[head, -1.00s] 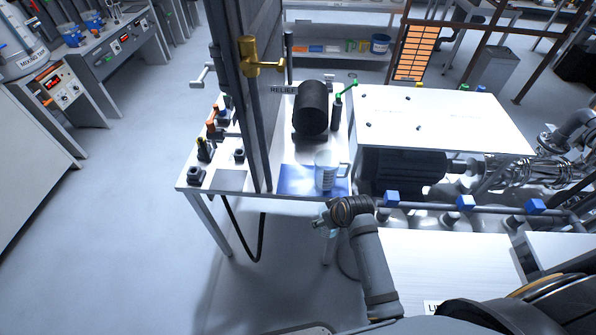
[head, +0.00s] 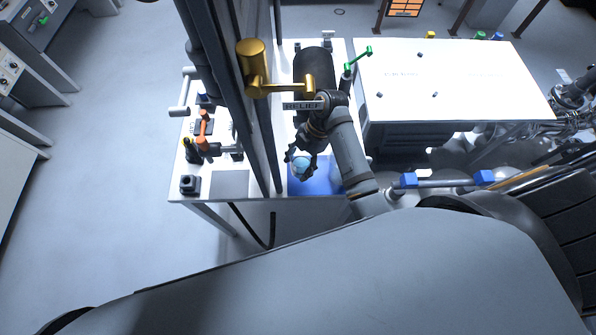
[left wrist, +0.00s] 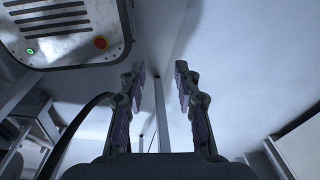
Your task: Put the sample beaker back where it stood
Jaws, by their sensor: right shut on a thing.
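My right gripper (head: 304,170) reaches down over the blue mat (head: 325,178) on the white bench. It is shut on the sample beaker (head: 301,163), seen from above as a small pale-blue round shape between the fingers. The fingers hide much of the beaker, its handle cannot be made out, and I cannot tell whether it touches the mat. My left gripper (left wrist: 160,75) shows only in the left wrist view, its fingers apart with nothing between them.
A brass valve (head: 262,75) and dark uprights stand left of my right arm. A black cylinder (head: 314,65) and a green-handled valve (head: 358,58) stand behind it. Orange-handled fittings (head: 204,130) are on the bench's left. A white-topped cabinet (head: 450,80) is at right.

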